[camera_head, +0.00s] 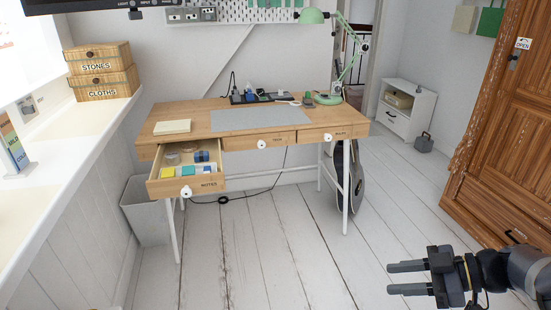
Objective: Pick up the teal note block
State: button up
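The teal note block (188,171) lies in the open left drawer (208,184) of the wooden desk, between a yellow note block (167,173) and a pale item. The drawer's front label seems to read NOTES. My gripper (392,278) is at the lower right, over the floor and well away from the desk. Its two fingers point left and are apart, with nothing between them.
The drawer also holds a dark blue item (201,156) and round items behind the blocks. A pale pad (173,127), grey mat (246,119) and green lamp (328,99) are on the desktop. A bin (145,212) stands left; a guitar (351,182) leans right. Floor in front is clear.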

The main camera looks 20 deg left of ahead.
aim_at(191, 170)
jog(key=i+j+z, duration=0.15)
jog(key=z, duration=1.5)
jog(key=i+j+z, duration=0.1)
jog(key=j+z, duration=0.2)
jog(key=j, duration=0.45)
jog(key=j+u, duration=0.85)
jog(key=i+j+u, duration=0.15)
jog(key=j+u, duration=0.4)
jog(key=u, duration=0.3)
jog(key=j+u, duration=0.15)
jog(key=u, duration=0.25)
jog(key=j+u, duration=0.1)
jog(key=u, duration=0.35)
jog(key=i+j+u, duration=0.1)
jog(key=u, duration=0.3)
